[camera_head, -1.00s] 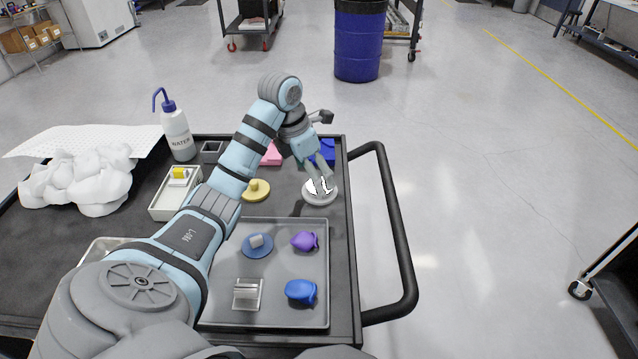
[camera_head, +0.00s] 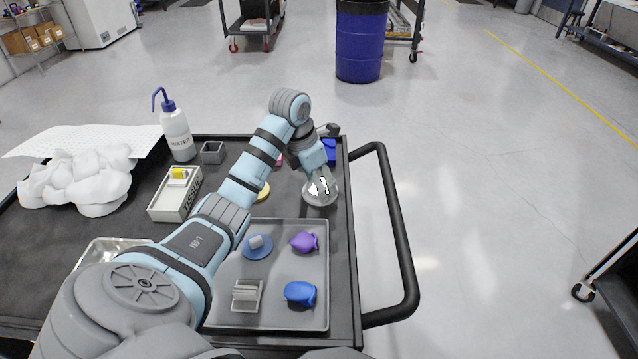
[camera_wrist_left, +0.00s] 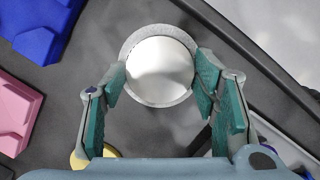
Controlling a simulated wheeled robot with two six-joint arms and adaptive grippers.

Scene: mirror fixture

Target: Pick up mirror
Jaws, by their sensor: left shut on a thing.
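The mirror (camera_head: 324,201) is a round, shiny disc with a pale grey rim, near the right edge of the dark cart top. It also shows in the left wrist view (camera_wrist_left: 160,65), bright in the middle. My left gripper (camera_head: 319,187) reaches down to it from above. In the left wrist view its green-padded fingers (camera_wrist_left: 158,78) press on opposite sides of the rim, shut on it. The fingers hide part of the mirror in the head view. I cannot tell whether it is lifted off the cart. My right gripper is not in view.
A grey tray (camera_head: 275,318) holds several small blue, purple and grey pieces. A blue block (camera_head: 330,152) and a partly hidden yellow disc (camera_head: 264,190) are near the mirror. The tissue box (camera_head: 167,207) and water bottle (camera_head: 177,135) stand left. A black handle (camera_head: 397,240) borders the right.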

